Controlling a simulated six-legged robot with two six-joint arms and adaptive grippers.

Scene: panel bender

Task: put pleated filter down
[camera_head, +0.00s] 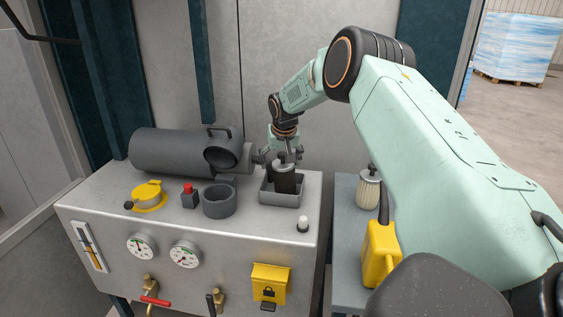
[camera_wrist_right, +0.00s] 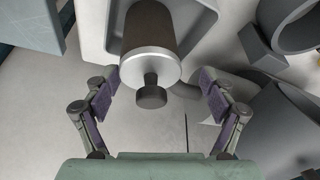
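A dark pleated filter (camera_head: 284,182) with a silver cap and a knob stands upright in a grey square tray (camera_head: 267,197) on the machine top. In the wrist view the dark filter (camera_wrist_right: 152,32) shows its cap and its knob (camera_wrist_right: 151,93), with the tray wall (camera_wrist_right: 95,30) beside it. My right gripper (camera_head: 284,157) is just above the filter. Its fingers (camera_wrist_right: 158,92) are spread open on both sides of the knob, with gaps on each side. A cream pleated filter (camera_head: 369,190) stands on the side table. My left gripper is not in view.
A dark cylindrical housing (camera_head: 165,152) with its round lid (camera_head: 223,150) lies left of the tray. A grey ring (camera_head: 219,201), a red button (camera_head: 189,189) and a yellow cap (camera_head: 148,195) are in front. A yellow can (camera_head: 380,252) stands on the side table (camera_head: 346,225).

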